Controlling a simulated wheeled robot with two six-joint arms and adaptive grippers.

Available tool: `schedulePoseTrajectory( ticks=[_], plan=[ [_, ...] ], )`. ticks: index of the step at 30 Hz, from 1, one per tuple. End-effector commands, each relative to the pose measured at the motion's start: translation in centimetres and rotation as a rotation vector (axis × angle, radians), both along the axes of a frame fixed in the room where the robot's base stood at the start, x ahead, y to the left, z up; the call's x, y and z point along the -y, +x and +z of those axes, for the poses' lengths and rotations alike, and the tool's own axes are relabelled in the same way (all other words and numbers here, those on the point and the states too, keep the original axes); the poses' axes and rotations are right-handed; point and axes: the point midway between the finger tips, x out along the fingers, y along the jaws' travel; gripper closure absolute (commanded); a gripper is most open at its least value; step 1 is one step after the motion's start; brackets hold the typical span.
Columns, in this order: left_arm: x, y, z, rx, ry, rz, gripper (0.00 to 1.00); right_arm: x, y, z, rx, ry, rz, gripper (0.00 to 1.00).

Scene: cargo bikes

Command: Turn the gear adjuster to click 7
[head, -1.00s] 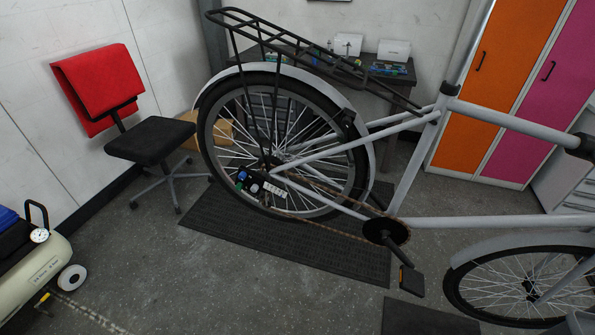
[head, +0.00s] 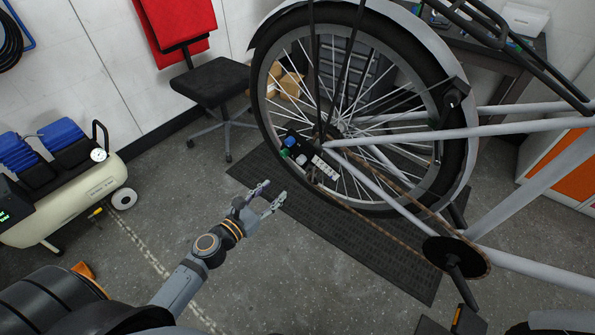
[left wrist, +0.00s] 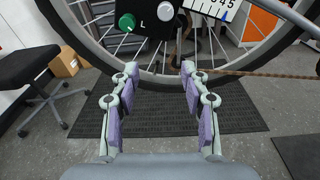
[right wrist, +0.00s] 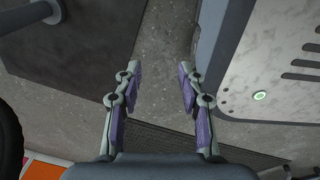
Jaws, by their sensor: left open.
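A black gear box with coloured knobs (head: 301,161) is mounted low at the rear wheel's hub. It has a blue knob (head: 291,139), a green knob (head: 285,152) and a white numbered scale (head: 324,167). The left wrist view shows the green knob (left wrist: 126,22) beside a letter L, and part of the scale (left wrist: 212,12); the top is cut off. I cannot tell the click setting. My left gripper (head: 273,192) is open and empty, below and apart from the box. My right gripper (right wrist: 160,72) is open and empty, away from the bicycle's gear box.
The rear wheel (head: 405,205) stands over a dark ribbed mat (head: 350,240). The chain and crank (head: 454,257) lie to the right. A black chair (head: 212,84) and a cream compressor (head: 75,205) stand at left. The floor around my left gripper is clear.

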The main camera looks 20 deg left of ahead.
Motion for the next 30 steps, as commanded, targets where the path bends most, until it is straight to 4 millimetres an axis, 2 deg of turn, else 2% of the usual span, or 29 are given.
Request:
schedulePoseTrajectory(
  ticks=[1, 3, 6, 11, 14, 18, 24, 30],
  plan=[
    [0.5, 0.0, 1.5, 0.012, -0.088, -0.007, 0.54, 0.0, 0.4, -0.5, 0.006, 0.000, 0.000, 0.60],
    [1.0, -0.1, 3.1, 0.019, -0.174, -0.015, 0.54, 0.0, 0.9, -0.5, 0.014, 0.000, 0.001, 0.60],
    [1.2, -0.1, 3.9, 0.020, -0.215, -0.019, 0.54, 0.0, 1.5, -0.4, 0.025, 0.000, 0.001, 0.60],
    [1.3, 0.8, 4.4, 0.024, -0.216, -0.013, 0.54, 0.2, 1.6, 0.7, 0.026, -0.002, 0.002, 0.60],
    [2.0, 2.5, 4.8, 0.024, -0.218, -0.014, 0.54, 0.3, 1.5, 2.3, 0.024, -0.004, 0.002, 0.60],
    [3.1, 5.5, 4.5, 0.023, -0.217, -0.015, 0.54, 0.5, 1.3, 3.3, 0.021, -0.007, 0.003, 0.60],
    [4.3, 8.7, 4.1, 0.021, -0.212, -0.016, 0.54, 0.8, 1.3, 3.7, 0.019, -0.009, 0.004, 0.60],
    [4.7, 9.8, 3.9, 0.021, -0.210, -0.017, 0.54, 0.7, 1.2, 3.8, 0.019, -0.009, 0.004, 0.60]
  ],
)
